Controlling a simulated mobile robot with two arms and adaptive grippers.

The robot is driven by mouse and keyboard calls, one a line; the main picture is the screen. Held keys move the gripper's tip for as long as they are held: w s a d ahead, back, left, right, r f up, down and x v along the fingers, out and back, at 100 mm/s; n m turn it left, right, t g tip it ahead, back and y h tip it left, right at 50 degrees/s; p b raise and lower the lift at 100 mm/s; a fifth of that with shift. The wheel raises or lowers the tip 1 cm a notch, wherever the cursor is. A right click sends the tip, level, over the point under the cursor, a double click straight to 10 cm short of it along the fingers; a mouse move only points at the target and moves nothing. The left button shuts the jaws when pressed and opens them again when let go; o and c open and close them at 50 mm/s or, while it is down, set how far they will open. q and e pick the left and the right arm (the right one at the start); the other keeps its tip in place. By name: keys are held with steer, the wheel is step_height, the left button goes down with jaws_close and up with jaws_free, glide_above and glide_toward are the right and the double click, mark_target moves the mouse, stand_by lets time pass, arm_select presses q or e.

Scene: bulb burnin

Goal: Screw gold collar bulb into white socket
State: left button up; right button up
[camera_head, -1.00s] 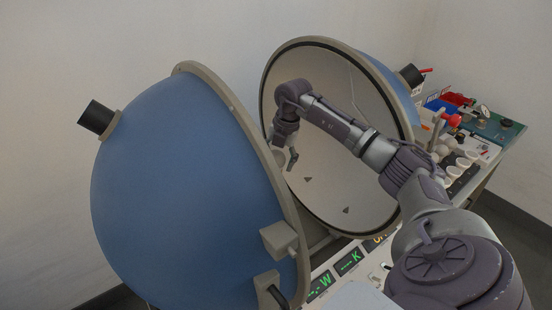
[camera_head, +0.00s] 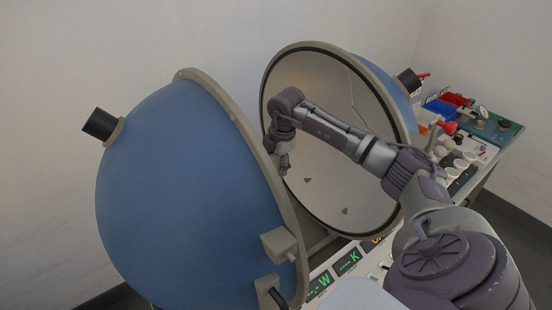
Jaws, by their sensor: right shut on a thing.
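My right gripper (camera_head: 283,163) points down in the gap between the two halves of the blue sphere, close to the rim of the near half. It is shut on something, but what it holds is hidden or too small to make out. The gold collar bulb and the white socket cannot be picked out; the near blue half (camera_head: 180,200) hides the space below and left of the gripper. My left gripper is not in view.
The far half-shell (camera_head: 335,185) stands open, its pale inside facing the gripper. Green-lit W and K displays (camera_head: 348,262) lie below. At the right, a bench holds white cups (camera_head: 462,163), a blue bin (camera_head: 440,107) and a red item (camera_head: 447,127).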

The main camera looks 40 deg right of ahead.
steer(key=m+h+p, duration=0.1)
steer(key=m, duration=0.4)
steer(key=shift+s+a, duration=0.1)
steer(key=m, duration=0.3)
steer(key=shift+g, duration=0.4)
steer(key=m+p, duration=0.1)
steer(key=m, duration=0.3)
steer(key=shift+a+g+h, duration=0.1)
steer(key=shift+g+h, duration=0.3)
steer(key=shift+a+f+m, duration=0.15)
steer(key=shift+m, duration=0.35)
steer(key=shift+s+m, duration=0.15)
steer(key=shift+m, duration=0.55)
steer(key=shift+m+g, duration=0.3)
steer(key=shift+m, duration=0.1)
steer(key=shift+d, duration=0.2)
